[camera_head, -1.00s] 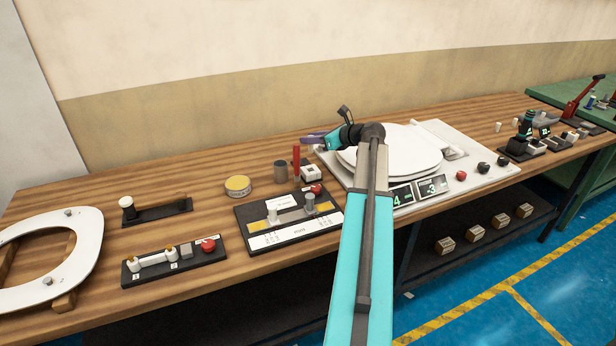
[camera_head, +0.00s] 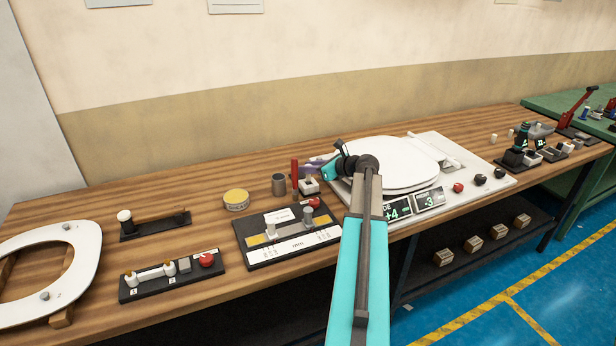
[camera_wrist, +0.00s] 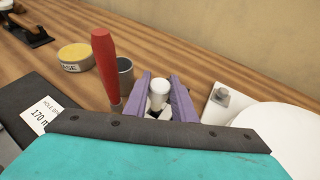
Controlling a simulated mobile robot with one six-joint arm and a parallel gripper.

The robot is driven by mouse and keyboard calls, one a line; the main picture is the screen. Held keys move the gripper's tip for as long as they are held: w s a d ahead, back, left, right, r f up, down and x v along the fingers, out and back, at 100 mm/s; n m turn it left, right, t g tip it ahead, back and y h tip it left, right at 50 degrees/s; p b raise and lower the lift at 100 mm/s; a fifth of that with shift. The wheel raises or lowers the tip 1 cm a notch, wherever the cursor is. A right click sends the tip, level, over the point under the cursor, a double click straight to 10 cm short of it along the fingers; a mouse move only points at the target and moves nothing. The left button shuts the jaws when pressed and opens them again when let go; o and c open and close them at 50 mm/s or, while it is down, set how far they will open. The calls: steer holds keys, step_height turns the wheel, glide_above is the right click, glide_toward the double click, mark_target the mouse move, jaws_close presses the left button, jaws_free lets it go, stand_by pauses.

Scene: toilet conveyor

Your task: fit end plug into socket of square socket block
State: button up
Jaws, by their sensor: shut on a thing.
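My gripper (camera_head: 312,166) has purple fingers and is right above the square socket block (camera_head: 309,188), a small white block on the wooden bench. In the wrist view the fingers (camera_wrist: 160,99) are shut on a pale cylindrical end plug (camera_wrist: 159,91), which stands roughly upright between them. The block is mostly hidden under the fingers and plug there. I cannot tell whether the plug's lower end is inside the socket or just above it.
A red-handled tool (camera_head: 295,174) and a grey cup (camera_head: 279,185) stand close left of the block. A yellow tin (camera_head: 236,199) is farther left. A black gauge board (camera_head: 252,250) lies in front. The white toilet seat station (camera_head: 455,196) is close on the right.

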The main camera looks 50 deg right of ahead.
mark_target(310, 176)
steer(key=shift+f, duration=0.1)
steer(key=shift+f+p, duration=0.3)
steer(key=shift+f, duration=1.5)
steer(key=shift+f, duration=0.15)
steer(key=o, duration=1)
steer(key=shift+s+r, duration=0.1)
steer(key=shift+r, duration=0.1)
steer(key=a+b+v, duration=0.1)
steer(key=b+v, duration=0.1)
steer(key=v, duration=0.9)
steer(key=shift+s+d, duration=0.4)
steer(key=shift+d, duration=0.1)
steer(key=shift+r, duration=0.2)
